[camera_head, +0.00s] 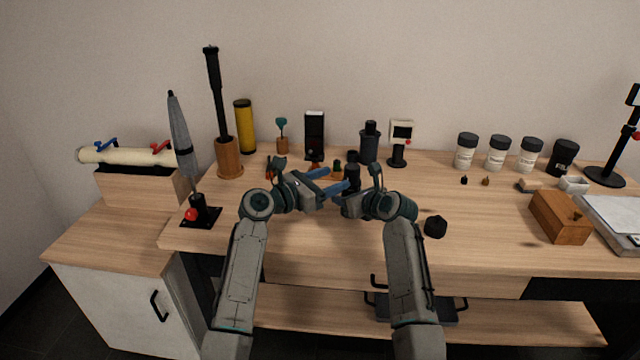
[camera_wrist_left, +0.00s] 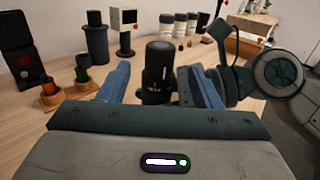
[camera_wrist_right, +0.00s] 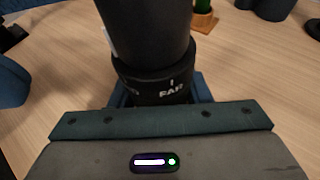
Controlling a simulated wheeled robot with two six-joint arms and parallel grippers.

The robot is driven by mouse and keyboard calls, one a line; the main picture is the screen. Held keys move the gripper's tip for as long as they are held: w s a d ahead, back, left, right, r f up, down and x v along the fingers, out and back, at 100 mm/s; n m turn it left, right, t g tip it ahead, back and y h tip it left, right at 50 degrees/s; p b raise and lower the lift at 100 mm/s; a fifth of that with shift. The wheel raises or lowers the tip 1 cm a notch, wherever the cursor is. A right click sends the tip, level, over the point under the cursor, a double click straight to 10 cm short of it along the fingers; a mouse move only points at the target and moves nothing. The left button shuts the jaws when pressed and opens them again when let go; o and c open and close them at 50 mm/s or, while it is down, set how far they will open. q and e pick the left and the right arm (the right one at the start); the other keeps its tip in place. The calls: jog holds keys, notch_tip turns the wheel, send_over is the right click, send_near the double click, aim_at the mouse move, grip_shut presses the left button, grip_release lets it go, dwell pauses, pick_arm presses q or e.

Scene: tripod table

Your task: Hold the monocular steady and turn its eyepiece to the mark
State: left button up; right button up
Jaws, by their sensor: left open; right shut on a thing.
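The monocular (camera_head: 352,172) is a black cylinder standing upright near the middle of the bench. My right gripper (camera_head: 349,196) is shut on its lower part. In the right wrist view, the monocular (camera_wrist_right: 148,40) rises between the blue fingers, and a ring with a white tick and the word "FAR" shows; a pale mark is at its left side. My left gripper (camera_head: 338,178) is open beside the monocular. The eyepiece's exact alignment cannot be told.
Behind stand a black device (camera_head: 314,135), a dark cylinder (camera_head: 370,145) and a small white display (camera_head: 400,132). Small coloured items in wooden holders (camera_wrist_left: 83,82) are close by. A black knob-like object (camera_head: 435,226) lies at front right. The bench front is mostly clear.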

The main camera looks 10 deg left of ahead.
pick_arm(q)
jog(key=shift+v, duration=1.6)
jog(key=shift+r, duration=0.1)
jog(key=m+g+y, duration=0.9)
jog(key=m+y, duration=0.1)
jog(key=m, duration=2.6)
send_near(352, 167)
jog(key=x, duration=1)
jog(key=shift+w+f, duration=0.15)
jog(key=shift+f, duration=0.05)
